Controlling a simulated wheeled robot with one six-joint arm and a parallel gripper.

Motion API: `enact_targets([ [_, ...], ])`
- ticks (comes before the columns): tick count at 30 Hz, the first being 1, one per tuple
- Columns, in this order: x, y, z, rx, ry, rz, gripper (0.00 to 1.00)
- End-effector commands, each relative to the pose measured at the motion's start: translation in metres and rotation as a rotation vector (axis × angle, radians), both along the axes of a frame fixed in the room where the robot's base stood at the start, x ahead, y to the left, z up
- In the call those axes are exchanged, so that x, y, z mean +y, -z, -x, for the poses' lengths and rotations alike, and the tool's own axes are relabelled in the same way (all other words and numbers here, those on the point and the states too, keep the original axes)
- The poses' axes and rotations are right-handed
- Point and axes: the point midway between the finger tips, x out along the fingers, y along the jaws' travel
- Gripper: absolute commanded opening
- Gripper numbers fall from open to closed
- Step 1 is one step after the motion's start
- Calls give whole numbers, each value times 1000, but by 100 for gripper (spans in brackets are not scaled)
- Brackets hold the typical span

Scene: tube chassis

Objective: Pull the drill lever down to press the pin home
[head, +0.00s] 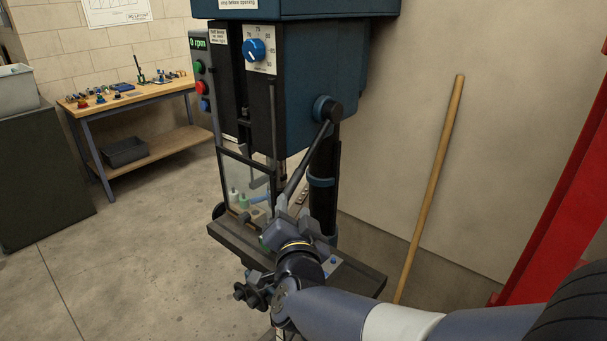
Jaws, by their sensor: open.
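The drill press has a dark lever (306,160) that runs from a hub on its right side down and left. The lever's lower end is close to my gripper (283,209). My gripper is open in front of the press, above its table; I cannot tell whether the lever is between the fingers or touching them. The pin cannot be made out; my gripper and wrist hide part of the press table (232,238).
A clear guard (238,180) stands at the press front, with small pale-green parts (243,201) behind it. A wooden pole (436,180) leans on the wall at right, near a red frame (565,200). A workbench (135,100) stands back left. The floor at left is clear.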

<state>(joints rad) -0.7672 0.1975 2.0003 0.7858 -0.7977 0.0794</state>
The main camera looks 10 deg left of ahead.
Motion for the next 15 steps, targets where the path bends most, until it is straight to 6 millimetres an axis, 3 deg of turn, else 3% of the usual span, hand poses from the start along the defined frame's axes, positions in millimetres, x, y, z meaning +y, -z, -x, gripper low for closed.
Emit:
enact_targets([
  [5,3,-1,-17,0,4,0,41],
  [15,17,-1,-74,1,2,1,41],
])
